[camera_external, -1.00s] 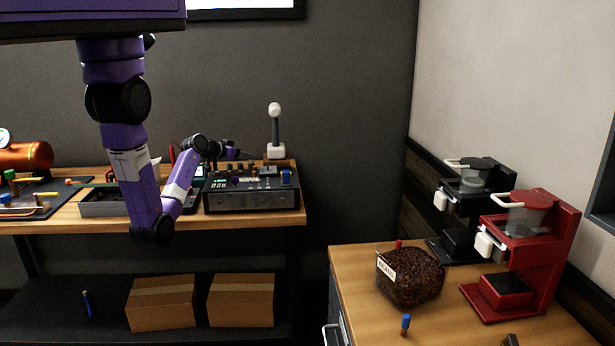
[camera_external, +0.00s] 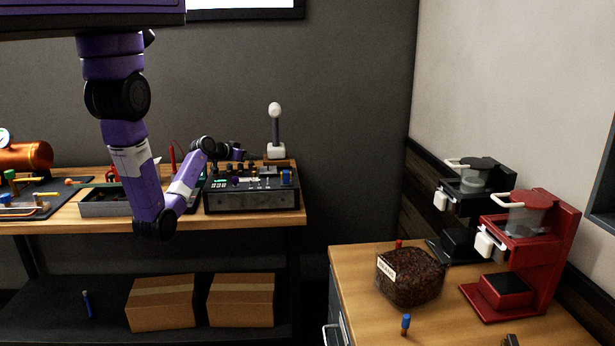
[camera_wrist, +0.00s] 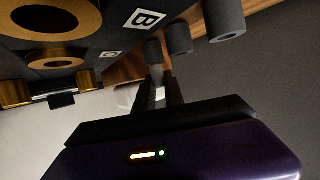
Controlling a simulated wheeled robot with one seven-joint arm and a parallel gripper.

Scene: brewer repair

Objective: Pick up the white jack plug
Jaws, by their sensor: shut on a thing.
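My gripper (camera_wrist: 161,80) shows in the wrist view with its two dark fingers close together. In the outside view my gripper (camera_external: 237,153) is just above the back of the dark control box (camera_external: 250,200). In the wrist view the box's panel (camera_wrist: 105,42) has gold rings and letter labels, and several grey cylinders (camera_wrist: 178,38) stand near my fingertips.
A white-headed upright tool (camera_external: 276,130) stands right of my gripper. A grey tray (camera_external: 103,205) lies left on the bench. Two cardboard boxes (camera_external: 163,303) are on the shelf below. A bean container (camera_external: 410,280) and a red brewer (camera_external: 545,260) stand on the right counter.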

